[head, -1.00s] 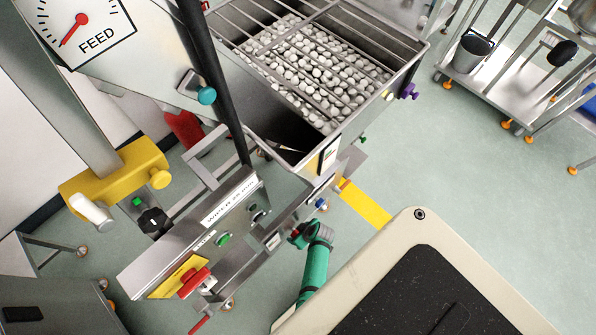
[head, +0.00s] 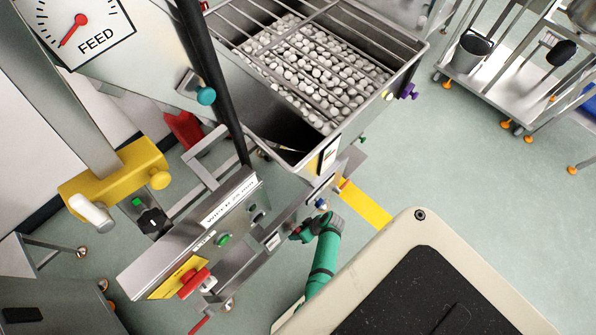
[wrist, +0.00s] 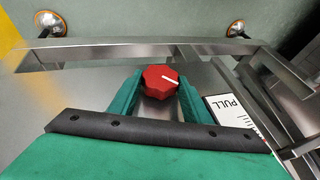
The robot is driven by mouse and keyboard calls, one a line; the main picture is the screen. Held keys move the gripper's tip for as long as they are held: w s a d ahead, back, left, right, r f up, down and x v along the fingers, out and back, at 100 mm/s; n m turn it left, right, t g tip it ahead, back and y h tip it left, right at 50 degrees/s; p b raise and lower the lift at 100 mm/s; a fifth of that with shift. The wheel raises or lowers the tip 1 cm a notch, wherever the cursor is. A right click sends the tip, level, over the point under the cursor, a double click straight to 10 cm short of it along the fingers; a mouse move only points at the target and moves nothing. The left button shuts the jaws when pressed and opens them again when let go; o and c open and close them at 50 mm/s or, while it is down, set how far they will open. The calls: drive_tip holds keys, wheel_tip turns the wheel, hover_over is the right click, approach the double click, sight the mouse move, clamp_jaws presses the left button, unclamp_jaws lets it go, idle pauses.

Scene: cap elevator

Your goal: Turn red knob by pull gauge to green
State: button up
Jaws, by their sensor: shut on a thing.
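In the wrist view the red knob (wrist: 158,86), with a white pointer line, sits on a steel panel. The pull gauge (wrist: 228,112) shows just right of the right finger. Only part of its white face, with the word PULL and some ticks, is visible. Its needle and green zone are hidden. In the head view my green arm (head: 325,250) reaches the machine's front, and the gauge face cannot be read.
A FEED dial (head: 88,28) with a red needle is at upper left. A hopper of white caps (head: 310,75) stands above the panel. A red stop button (head: 193,283), a black knob (head: 152,221) and a blue button (head: 320,203) are nearby.

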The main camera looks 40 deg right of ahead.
drive_tip(key=shift+d+m+y, duration=0.25)
drive_tip(key=shift+m+y, duration=0.05)
drive_tip(key=shift+y, duration=1.1)
drive_tip(key=shift+f+y, duration=0.1)
drive_tip(key=shift+y, duration=0.2)
drive_tip(key=o, duration=1.1)
drive_tip(key=shift+c, duration=0.2)
drive_tip(key=v, duration=1)
drive_tip(key=shift+s+d+r, duration=0.15)
drive_tip(key=shift+d+r, duration=0.1)
drive_tip(key=shift+d, duration=0.05)
